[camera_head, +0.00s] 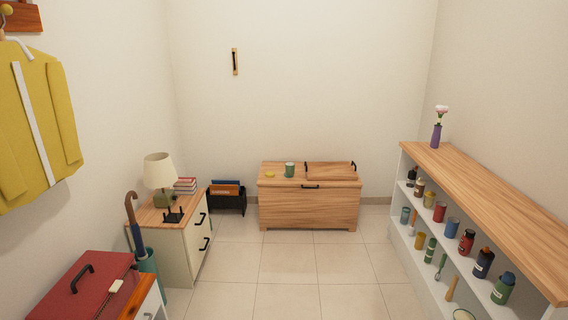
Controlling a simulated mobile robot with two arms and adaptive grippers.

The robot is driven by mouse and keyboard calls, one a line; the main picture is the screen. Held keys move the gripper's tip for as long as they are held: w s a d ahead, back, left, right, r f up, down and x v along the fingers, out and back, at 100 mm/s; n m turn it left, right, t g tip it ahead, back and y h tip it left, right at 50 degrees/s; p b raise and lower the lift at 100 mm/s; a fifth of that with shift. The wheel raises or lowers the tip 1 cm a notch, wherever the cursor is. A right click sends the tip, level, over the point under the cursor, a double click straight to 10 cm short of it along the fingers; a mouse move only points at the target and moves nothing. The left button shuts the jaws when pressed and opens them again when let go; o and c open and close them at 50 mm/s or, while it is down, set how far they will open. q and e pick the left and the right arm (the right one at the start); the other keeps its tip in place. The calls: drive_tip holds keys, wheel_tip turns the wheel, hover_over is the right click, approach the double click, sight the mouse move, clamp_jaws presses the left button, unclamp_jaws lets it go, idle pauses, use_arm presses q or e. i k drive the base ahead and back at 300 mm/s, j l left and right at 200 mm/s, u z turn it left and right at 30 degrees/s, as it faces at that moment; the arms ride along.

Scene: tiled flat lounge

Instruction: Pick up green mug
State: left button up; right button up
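A green mug (290,170) stands upright on top of a wooden chest (310,209) against the far wall, left of the middle of its top. It looks small at this distance, and I cannot make out its handle clearly. A small yellow item (270,175) lies to its left, and a wooden tray with dark handles (331,171) sits to its right. Neither of my grippers shows in the head view.
A shelf unit (500,197) with several bottles and cups runs along the right. On the left are a cabinet with a lamp (159,172), an umbrella stand (149,268) and a red case (82,288). The tiled floor (289,263) between is clear up to the chest.

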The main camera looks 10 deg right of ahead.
sight(290, 167)
drive_tip(key=i, duration=3.75)
drive_tip(key=i+u, duration=0.1)
drive_tip(key=i, duration=0.65)
drive_tip(key=i+l+u, duration=0.1)
drive_tip(key=i, duration=0.6)
